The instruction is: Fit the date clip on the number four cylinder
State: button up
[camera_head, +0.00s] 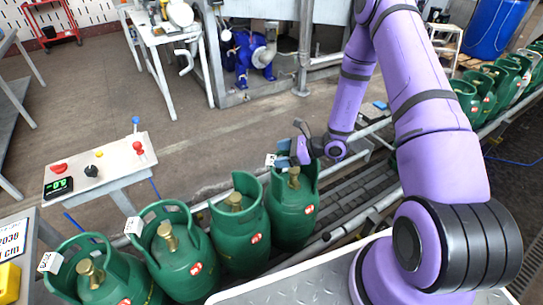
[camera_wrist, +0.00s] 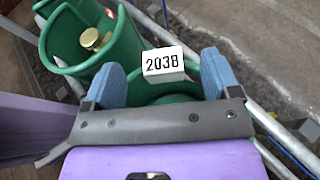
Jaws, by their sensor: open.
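A white date clip reading 2038 (camera_wrist: 163,62) sits at the collar rim of a green cylinder (camera_wrist: 165,97) in the wrist view. In the head view the clip (camera_head: 271,160) is at the upper left of the collar of the fourth cylinder from the left (camera_head: 292,212). My gripper (camera_head: 291,152) is at that collar. In the wrist view its two blue fingers (camera_wrist: 160,80) stand apart on either side of the clip, with gaps between. The clip's lower part is hidden, so I cannot tell how fully it is seated.
The cylinder beside it (camera_head: 238,228) shows no clip. The two nearer cylinders (camera_head: 180,250) (camera_head: 105,280) carry white clips. A control stand with buttons (camera_head: 100,167) is at the left. More cylinders (camera_head: 488,85) stand on the conveyor behind my arm.

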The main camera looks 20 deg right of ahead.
jog(key=v, duration=0.5)
jog(key=shift+s+d+r, duration=0.1)
jog(key=shift+s+d, duration=0.05)
jog(key=shift+d, duration=0.15)
jog(key=shift+r, duration=0.35)
jog(key=s+a+r+n+g+h, duration=0.1)
jog(key=s+a+r+n+g, duration=0.15)
jog(key=r+n, duration=0.4)
jog(key=s+a+r+n+g+h, duration=0.1)
jog(key=s+r+n+g, duration=0.15)
jog(key=r, duration=0.75)
jog(key=s+a+r+n+g+h, duration=0.15)
jog(key=s+r+n, duration=0.3)
jog(key=r, duration=0.45)
jog(key=s+d+r+n+t+h, duration=0.2)
jog(key=s+r+n+h, duration=0.2)
jog(key=s+r, duration=0.4)
jog(key=s+d+r+n+t+h, duration=0.1)
jog(key=s+r+n+t+h, duration=0.2)
jog(key=s+r+n, duration=0.3)
jog(key=s+r+h, duration=0.1)
jog(key=s+r, duration=0.1)
jog(key=s, duration=0.2)
jog(key=shift+s+d+r+t+h, duration=0.25)
jog(key=shift+d+r+t+h, duration=0.05)
jog(key=shift+d+t+h, duration=0.1)
